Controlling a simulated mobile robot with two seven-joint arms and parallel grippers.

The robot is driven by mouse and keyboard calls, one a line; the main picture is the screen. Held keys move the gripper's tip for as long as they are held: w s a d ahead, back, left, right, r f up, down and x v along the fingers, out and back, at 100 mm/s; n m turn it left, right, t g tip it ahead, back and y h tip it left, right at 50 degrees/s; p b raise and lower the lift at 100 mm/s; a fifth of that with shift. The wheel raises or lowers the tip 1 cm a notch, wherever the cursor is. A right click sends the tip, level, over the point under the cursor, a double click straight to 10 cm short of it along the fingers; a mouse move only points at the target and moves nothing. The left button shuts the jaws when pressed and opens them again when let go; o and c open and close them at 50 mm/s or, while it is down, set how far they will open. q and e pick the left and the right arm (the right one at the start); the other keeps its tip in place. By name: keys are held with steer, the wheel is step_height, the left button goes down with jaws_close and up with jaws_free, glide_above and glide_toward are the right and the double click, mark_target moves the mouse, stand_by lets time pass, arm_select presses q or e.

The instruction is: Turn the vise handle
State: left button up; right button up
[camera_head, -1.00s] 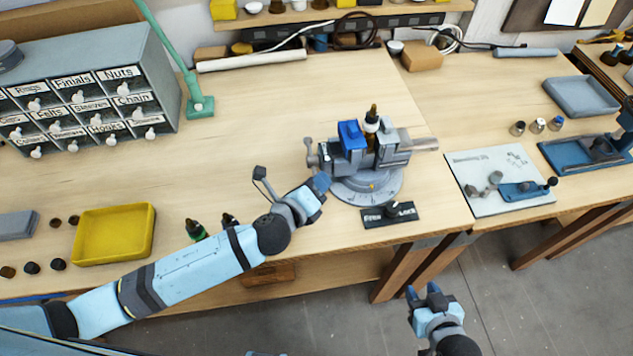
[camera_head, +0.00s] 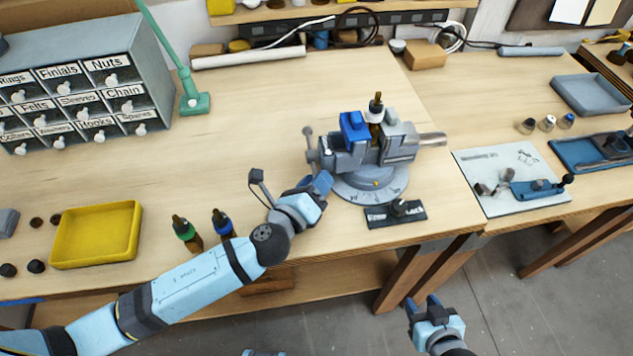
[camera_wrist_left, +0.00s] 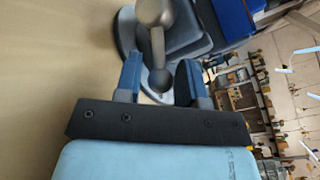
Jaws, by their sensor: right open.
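The grey vise (camera_head: 399,150) with blue jaw parts stands on a round base, with a dark bottle (camera_head: 376,104) upright between its jaws. Its handle (camera_head: 309,142), a thin bar with ball ends, is at the vise's left side. In the left wrist view the handle (camera_wrist_left: 158,47) runs down the middle toward the gap between the fingers. My left gripper (camera_head: 320,183) is just below and in front of the handle, its fingers (camera_wrist_left: 160,85) apart with a gap around the bar's lower end; contact cannot be told. My right gripper (camera_head: 424,303) is open and empty beyond the table's front edge.
A black labelled plate (camera_head: 380,215) lies in front of the vise. Two dropper bottles (camera_head: 184,230) stand behind my left forearm. A yellow tray (camera_head: 92,262) and a drawer cabinet (camera_head: 150,75) are at left. A white board (camera_head: 497,205) with parts lies at right.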

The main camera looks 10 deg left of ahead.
arm_select(q)
steer(key=shift+o, duration=0.8)
steer(key=shift+r, duration=0.3)
step_height(320, 180, up, 20)
steer(key=p, duration=0.3)
steer(key=shift+f, duration=0.25)
steer(key=shift+c, duration=0.5)
